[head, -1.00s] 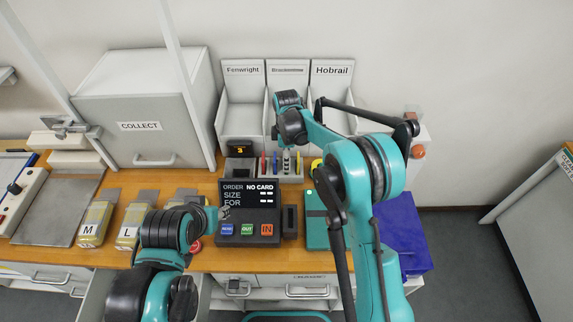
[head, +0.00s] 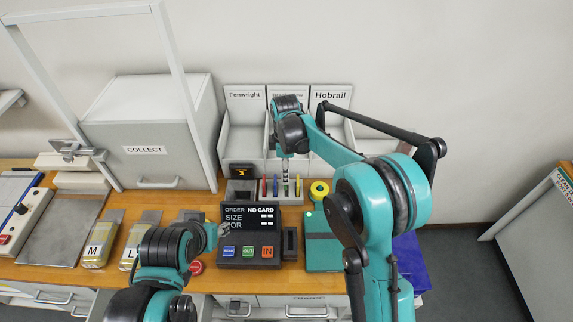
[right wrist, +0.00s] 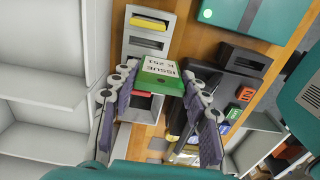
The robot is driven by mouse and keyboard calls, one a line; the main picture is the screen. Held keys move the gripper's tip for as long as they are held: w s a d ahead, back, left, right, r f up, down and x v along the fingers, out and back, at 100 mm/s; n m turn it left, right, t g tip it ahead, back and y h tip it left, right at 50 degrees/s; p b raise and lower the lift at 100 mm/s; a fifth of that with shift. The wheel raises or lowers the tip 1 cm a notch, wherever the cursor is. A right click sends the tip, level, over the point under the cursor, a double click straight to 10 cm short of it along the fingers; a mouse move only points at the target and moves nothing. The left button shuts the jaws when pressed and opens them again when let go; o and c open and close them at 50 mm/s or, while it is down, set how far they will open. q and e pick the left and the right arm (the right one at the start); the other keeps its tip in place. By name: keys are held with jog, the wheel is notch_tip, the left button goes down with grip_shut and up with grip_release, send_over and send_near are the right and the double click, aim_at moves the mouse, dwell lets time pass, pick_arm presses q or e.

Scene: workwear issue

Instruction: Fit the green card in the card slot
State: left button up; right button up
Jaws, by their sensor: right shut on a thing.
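The green card (right wrist: 160,82), with a white label reading ISSUE K 251, is between the fingers of my right gripper (right wrist: 160,108), which is shut on it. In the head view my right gripper (head: 286,172) is over the card rack (head: 240,190). I cannot tell whether the card is clear of the rack. The slot also shows in the right wrist view (right wrist: 243,60). My left gripper (head: 224,229) is by the terminal's left side; its jaws are too small to read.
A teal box (head: 323,243) lies right of the slot, with a yellow roll (head: 319,189) behind it. White labelled bins (head: 244,125) stand behind the rack. A COLLECT cabinet (head: 150,165) and packed garments (head: 100,245) are on the left.

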pick_arm(q)
notch_tip(320, 180, up, 11)
jog(key=p, duration=1)
pick_arm(e)
jog(key=s+d+r, duration=0.2)
jog(key=s, duration=1.6)
pick_arm(q)
jog(key=shift+s+f+b, duration=0.1)
jog(key=shift+f+b, duration=1.9)
jog(key=shift+b, duration=0.25)
pick_arm(e)
jog(key=shift+s+a+f, duration=0.1)
jog(key=shift+f, duration=1.35)
jog(key=shift+a+f, duration=0.1)
jog(key=shift+f, duration=1.3)
pick_arm(q)
jog(key=shift+f+b, duration=0.55)
jog(key=shift+b, duration=0.05)
pick_arm(e)
jog(key=shift+f, duration=0.15)
pick_arm(q)
jog(key=shift+f+b, duration=1.8)
pick_arm(e)
jog(key=shift+f, duration=1.75)
jog(key=o, duration=1)
